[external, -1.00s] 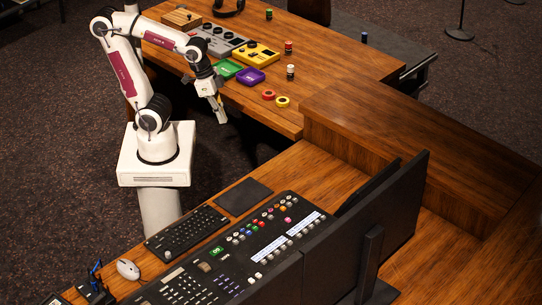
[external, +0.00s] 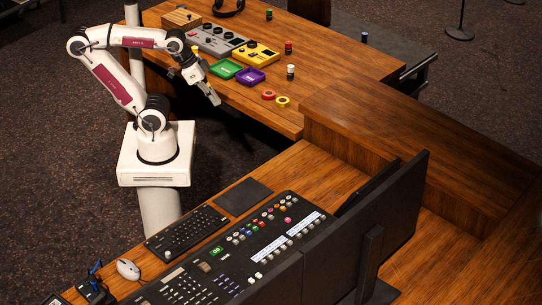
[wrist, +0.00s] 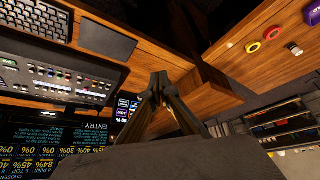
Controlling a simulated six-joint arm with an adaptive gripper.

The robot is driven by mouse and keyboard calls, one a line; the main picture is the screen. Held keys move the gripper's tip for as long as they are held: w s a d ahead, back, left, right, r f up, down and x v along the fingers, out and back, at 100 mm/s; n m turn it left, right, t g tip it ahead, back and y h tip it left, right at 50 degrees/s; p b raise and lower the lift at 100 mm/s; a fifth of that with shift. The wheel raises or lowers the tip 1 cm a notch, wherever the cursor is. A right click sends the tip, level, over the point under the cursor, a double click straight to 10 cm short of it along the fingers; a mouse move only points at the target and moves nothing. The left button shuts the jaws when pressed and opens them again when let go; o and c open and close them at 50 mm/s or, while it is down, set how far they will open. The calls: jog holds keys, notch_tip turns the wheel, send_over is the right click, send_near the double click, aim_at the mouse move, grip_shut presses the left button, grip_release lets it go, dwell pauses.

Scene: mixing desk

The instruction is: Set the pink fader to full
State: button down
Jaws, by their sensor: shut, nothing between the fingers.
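I cannot make out a pink fader for certain in any view. A small pink cap (external: 288,220) shows among coloured caps on the black console (external: 235,262) on the near desk; whether it is a fader is too small to tell. My gripper (external: 215,101) is in the air by the left edge of the far desk, below and left of the purple tray, touching nothing. In the wrist view my gripper (wrist: 158,78) has its fingers together and empty. The console (wrist: 55,75) also shows there, left of the fingers.
Monitors (external: 385,235) rise behind the console. A keyboard (external: 187,231) and mouse (external: 128,269) lie beside it.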

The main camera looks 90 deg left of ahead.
jog(key=shift+d, duration=0.1)
jog(key=w+d+f+g+h, duration=0.1)
jog(key=w+d+f+h, duration=0.15)
jog(key=d, duration=1.05)
jog(key=w+d+f+m+g+h, duration=0.1)
jog(key=d+h, duration=0.2)
jog(key=d, duration=1.1)
jog(key=w+d+f+g+h, duration=0.1)
jog(key=w+d+f+h, duration=0.1)
jog(key=d, duration=1.1)
jog(key=w+d+f+n+t+y, duration=0.1)
jog(key=w+d+f+n+t, duration=0.25)
jog(key=w+f, duration=0.2)
jog(key=w+a+f+n+t+y, duration=0.1)
jog(key=w+a+n+y, duration=0.3)
jog(key=a, duration=0.4)
jog(key=shift+w+a+n+y, duration=0.15)
jog(key=shift+a+n+y, duration=0.15)
jog(key=shift+n+y, duration=0.45)
